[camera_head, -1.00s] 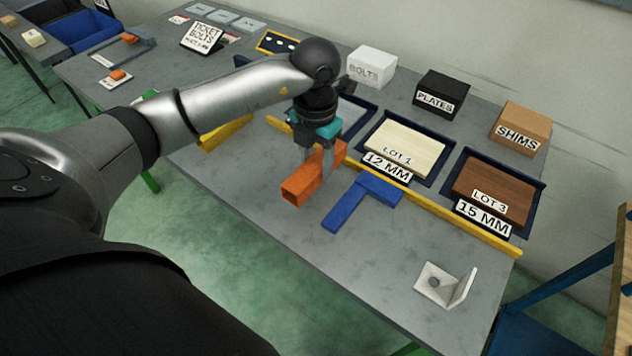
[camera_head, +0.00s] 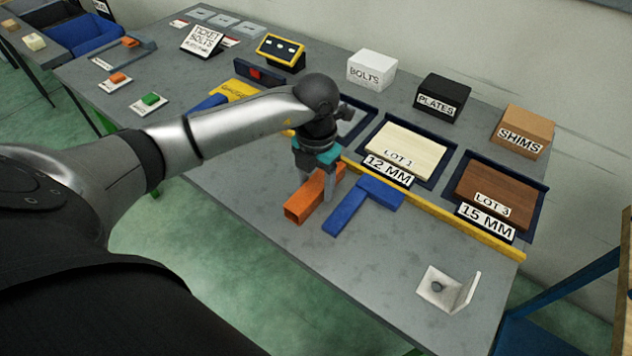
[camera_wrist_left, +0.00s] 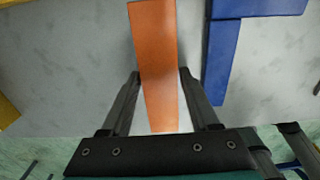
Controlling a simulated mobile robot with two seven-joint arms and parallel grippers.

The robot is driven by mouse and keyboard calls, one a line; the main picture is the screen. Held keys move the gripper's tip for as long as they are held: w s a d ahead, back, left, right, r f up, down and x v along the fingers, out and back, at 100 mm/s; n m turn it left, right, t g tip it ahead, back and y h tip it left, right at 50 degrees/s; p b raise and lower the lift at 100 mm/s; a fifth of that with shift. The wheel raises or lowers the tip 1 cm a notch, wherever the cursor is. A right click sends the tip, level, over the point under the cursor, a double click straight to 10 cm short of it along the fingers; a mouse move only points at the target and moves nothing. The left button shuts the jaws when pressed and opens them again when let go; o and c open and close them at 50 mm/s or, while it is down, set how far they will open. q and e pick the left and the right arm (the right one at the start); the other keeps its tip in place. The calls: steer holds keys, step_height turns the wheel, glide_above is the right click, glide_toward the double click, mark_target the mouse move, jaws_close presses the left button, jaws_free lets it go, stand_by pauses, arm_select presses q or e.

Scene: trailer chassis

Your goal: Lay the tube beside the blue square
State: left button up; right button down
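The orange tube (camera_head: 313,197), a hollow rectangular section, lies at or very near the grey tabletop, left of the blue square (camera_head: 363,199). The square is L-shaped, its long leg roughly parallel to the tube with a narrow gap between. My left gripper (camera_head: 317,184) points down with one finger on each side of the tube, seemingly closed on it. In the left wrist view the tube (camera_wrist_left: 156,60) runs between the fingertips, and the blue square (camera_wrist_left: 221,55) is to the right, apart from it. My right gripper is not in view.
A yellow strip (camera_head: 440,212) runs behind the square. Behind it are trays with a light plate (camera_head: 405,148) and a brown plate (camera_head: 494,193). Boxes stand at the back. A white angle bracket (camera_head: 448,290) sits at front right. The table front is clear.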

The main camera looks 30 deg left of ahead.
mark_target(316, 184)
arm_select(q)
steer(key=shift+o, duration=1.1)
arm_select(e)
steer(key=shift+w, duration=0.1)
arm_select(q)
steer(key=shift+r, duration=0.1)
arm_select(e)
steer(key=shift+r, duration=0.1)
arm_select(q)
steer(key=shift+r, duration=0.3)
step_height(316, 184, up, 12)
steer(key=p, duration=0.2)
steer(key=shift+f, duration=0.25)
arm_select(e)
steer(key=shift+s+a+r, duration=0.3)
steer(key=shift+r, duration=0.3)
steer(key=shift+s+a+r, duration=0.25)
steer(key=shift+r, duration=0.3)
